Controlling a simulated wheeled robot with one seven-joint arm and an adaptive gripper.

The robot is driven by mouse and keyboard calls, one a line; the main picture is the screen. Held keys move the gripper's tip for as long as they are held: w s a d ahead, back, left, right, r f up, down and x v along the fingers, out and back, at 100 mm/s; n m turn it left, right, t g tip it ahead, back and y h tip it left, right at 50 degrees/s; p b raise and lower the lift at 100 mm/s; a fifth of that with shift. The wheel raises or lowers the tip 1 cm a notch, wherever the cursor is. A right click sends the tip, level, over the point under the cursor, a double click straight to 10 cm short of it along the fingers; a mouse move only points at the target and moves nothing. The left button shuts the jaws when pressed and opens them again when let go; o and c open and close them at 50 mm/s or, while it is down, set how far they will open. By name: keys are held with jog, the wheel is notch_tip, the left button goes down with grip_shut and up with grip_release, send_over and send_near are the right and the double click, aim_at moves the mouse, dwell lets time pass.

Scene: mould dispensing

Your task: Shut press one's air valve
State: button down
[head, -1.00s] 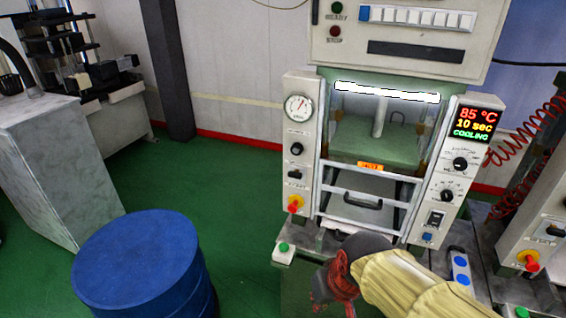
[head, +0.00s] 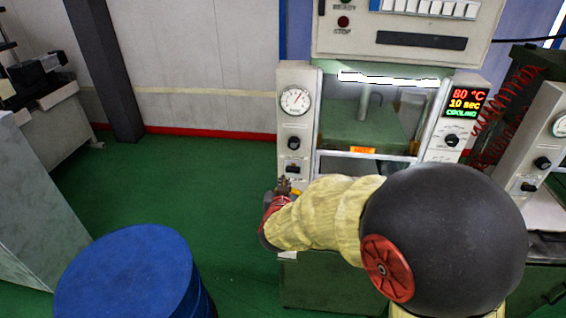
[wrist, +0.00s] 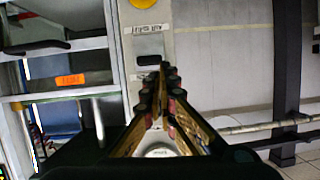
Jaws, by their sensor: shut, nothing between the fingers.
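Press one (head: 365,125) stands ahead with its left side panel (head: 297,75) facing me. The panel carries a round gauge (head: 295,100), a black knob (head: 294,143) and a black slot (head: 293,169). The air valve is low on this panel; in the head view my gripper and sleeve mostly cover it. In the wrist view, which is upside down, its yellow part (wrist: 140,3) shows at the top edge, beyond the label and slot (wrist: 149,60). My gripper (head: 283,186) is shut and empty, in front of the panel near the slot; contact cannot be told.
A blue drum (head: 125,275) stands at the lower left, with a grey cabinet (head: 30,215) behind it. Green floor is free between drum and press. The press display (head: 466,103) reads 80 °C, 10 sec, cooling. Another press (head: 540,160) stands at the right. The door handle (wrist: 40,47) shows in the wrist view.

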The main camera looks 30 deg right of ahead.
jog(key=d+r, duration=0.1)
jog(key=d+r+h, duration=0.1)
jog(key=shift+s+r, duration=0.15)
jog(key=shift+r, duration=0.25)
jog(key=b, duration=0.2)
send_near(295, 158)
jog(key=x, duration=0.5)
jog(key=shift+f, duration=0.1)
notch_tip(295, 158, down, 5)
jog(key=shift+r+b, duration=0.2)
jog(key=shift+b, duration=1.05)
jog(key=shift+s, duration=0.1)
